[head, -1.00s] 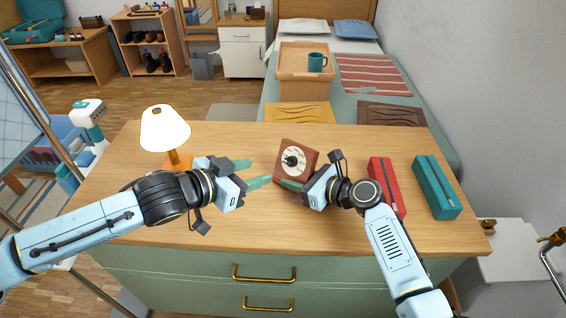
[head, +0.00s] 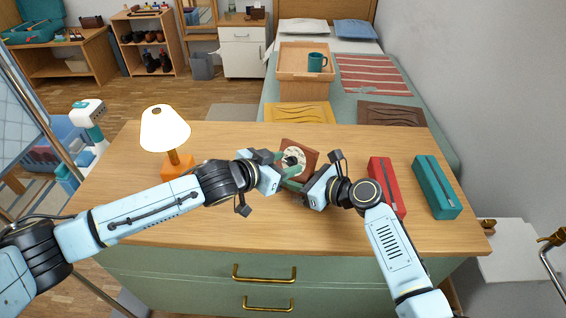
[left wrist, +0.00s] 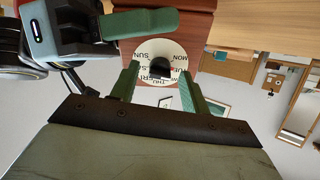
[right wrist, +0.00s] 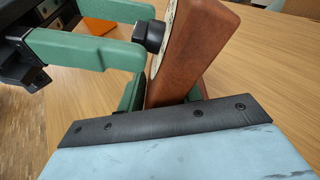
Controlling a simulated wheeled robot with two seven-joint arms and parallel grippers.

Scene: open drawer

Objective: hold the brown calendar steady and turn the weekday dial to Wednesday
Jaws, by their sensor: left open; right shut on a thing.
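The brown calendar (head: 305,149) stands tilted on the desk, with a pale round weekday dial (left wrist: 150,50) and a black knob at its centre. Day names show upside down in the left wrist view, partly hidden; I cannot tell which day is set. My left gripper (head: 288,167) is open at the calendar's face; in the left wrist view its green fingers (left wrist: 160,82) lie on either side of the knob (left wrist: 161,71). My right gripper (head: 299,187) is shut on the calendar's lower edge; in the right wrist view the brown body (right wrist: 195,50) sits between its fingers.
A lit lamp (head: 166,130) with an orange base stands left on the desk (head: 220,226). A red box (head: 386,187) and a teal box (head: 437,187) lie right of my right arm. The desk's front middle is clear. A bed stands behind.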

